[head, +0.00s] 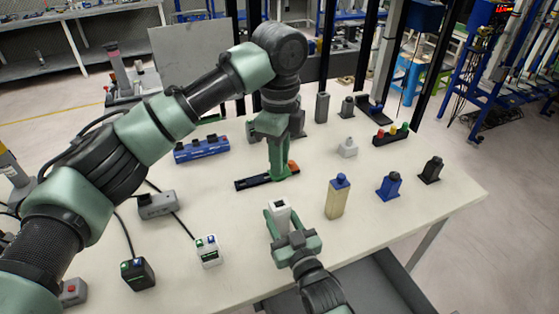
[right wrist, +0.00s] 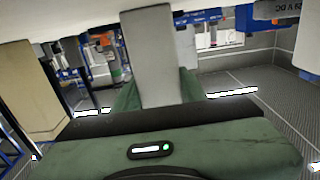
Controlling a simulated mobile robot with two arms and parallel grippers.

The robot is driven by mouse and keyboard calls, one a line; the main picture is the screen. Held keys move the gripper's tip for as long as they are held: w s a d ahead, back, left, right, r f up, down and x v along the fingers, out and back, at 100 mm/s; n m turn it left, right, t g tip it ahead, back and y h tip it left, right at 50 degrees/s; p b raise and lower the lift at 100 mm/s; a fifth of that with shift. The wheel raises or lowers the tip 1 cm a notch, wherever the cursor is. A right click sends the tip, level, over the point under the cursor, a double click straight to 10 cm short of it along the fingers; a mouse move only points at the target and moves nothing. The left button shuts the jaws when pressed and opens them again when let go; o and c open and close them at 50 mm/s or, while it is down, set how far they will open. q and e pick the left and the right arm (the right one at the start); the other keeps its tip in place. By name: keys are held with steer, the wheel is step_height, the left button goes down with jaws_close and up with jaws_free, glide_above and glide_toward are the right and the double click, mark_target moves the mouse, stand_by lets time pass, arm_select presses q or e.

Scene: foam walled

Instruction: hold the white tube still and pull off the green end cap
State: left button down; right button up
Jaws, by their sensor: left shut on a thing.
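A white block-like tube (head: 281,204) stands between the fingers of my right gripper (head: 282,216); its top shows no green cap. In the right wrist view the pale tube (right wrist: 152,55) lies between both green fingers, and I cannot tell whether they press on it. My left gripper (head: 281,173) points down behind the tube, low over a black bar-shaped holder (head: 250,183). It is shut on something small. The green of its fingers hides the held thing, and I cannot make out the green end cap separately.
An orange piece (head: 293,167) sits beside the left fingertips. A blue-topped tan block (head: 337,197) and a blue block (head: 389,186) stand to the right. A blue strip (head: 201,149) and a grey box (head: 157,204) lie left. Table is clear at front right.

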steer(key=o, duration=0.4)
steer(key=shift+o, duration=0.2)
steer(key=v, duration=1.2)
steer(key=shift+s+d+f, duration=0.1)
